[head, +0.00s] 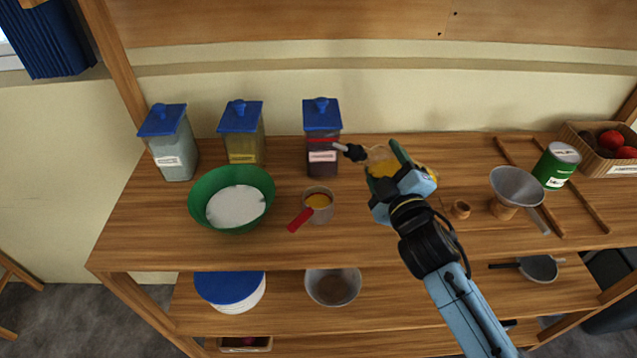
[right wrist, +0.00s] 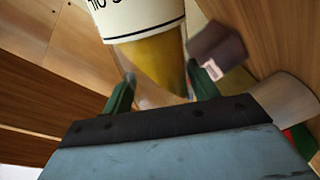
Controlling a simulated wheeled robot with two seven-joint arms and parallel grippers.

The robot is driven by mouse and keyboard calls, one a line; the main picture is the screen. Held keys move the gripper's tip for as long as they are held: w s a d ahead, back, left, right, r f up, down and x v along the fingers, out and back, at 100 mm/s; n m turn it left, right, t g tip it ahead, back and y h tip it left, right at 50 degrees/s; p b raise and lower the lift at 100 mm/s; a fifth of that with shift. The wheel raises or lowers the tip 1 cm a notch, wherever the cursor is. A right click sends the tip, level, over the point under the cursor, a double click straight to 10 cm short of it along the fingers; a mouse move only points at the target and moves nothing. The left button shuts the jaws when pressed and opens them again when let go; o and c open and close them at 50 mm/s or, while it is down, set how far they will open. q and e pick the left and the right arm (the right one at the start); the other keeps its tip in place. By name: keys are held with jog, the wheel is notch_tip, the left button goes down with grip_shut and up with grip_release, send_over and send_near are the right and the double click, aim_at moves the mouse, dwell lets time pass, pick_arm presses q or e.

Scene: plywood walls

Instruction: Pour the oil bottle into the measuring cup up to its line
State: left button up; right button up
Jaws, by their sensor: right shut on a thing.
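My right gripper (head: 393,180) is shut on the oil bottle (head: 380,161), a clear bottle with yellow oil and a dark spout. The bottle is tipped nearly on its side, its spout pointing left, above and behind the measuring cup in the head view. The measuring cup (head: 318,213) is see-through with a red handle and stands upright on the shelf top with yellow oil in it. No stream shows clearly, and I cannot make out the cup's line. In the right wrist view the bottle (right wrist: 156,60) sits between the green fingers, its white label facing the camera. My left gripper is out of view.
A green bowl of white powder (head: 205,217) stands left of the cup. Three blue-lidded canisters, including a dark one (head: 323,165), stand along the back.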

aim_at(373, 153)
jog(key=a+r+m+p, duration=0.1)
jog(key=r+m, duration=0.1)
jog(key=a+r+m+p, duration=0.1)
jog(key=m+p, duration=0.1)
jog(key=m, duration=0.1)
jog(key=shift+s+a+r+p, duration=0.2)
jog(key=shift+r+p, duration=0.1)
jog(key=shift+r, duration=0.1)
jog(key=shift+r+m+p, duration=0.25)
jog(key=shift+m+p, duration=0.55)
jog(key=shift+m, duration=0.4)
jog(key=shift+a+f+m+p, duration=0.1)
jog(key=shift+a+m+p, duration=0.1)
jog(key=shift+m, duration=0.4)
jog(key=shift+a+m+p, duration=0.1)
jog(key=shift+m+p, duration=0.1)
jog(key=shift+m, duration=0.4)
jog(key=shift+f+m, duration=0.15)
jog(key=shift+m, duration=0.45)
notch_tip(373, 153, up, 7)
jog(key=p, duration=0.8)
jog(key=shift+f, duration=0.1)
jog(key=shift+s, duration=0.1)
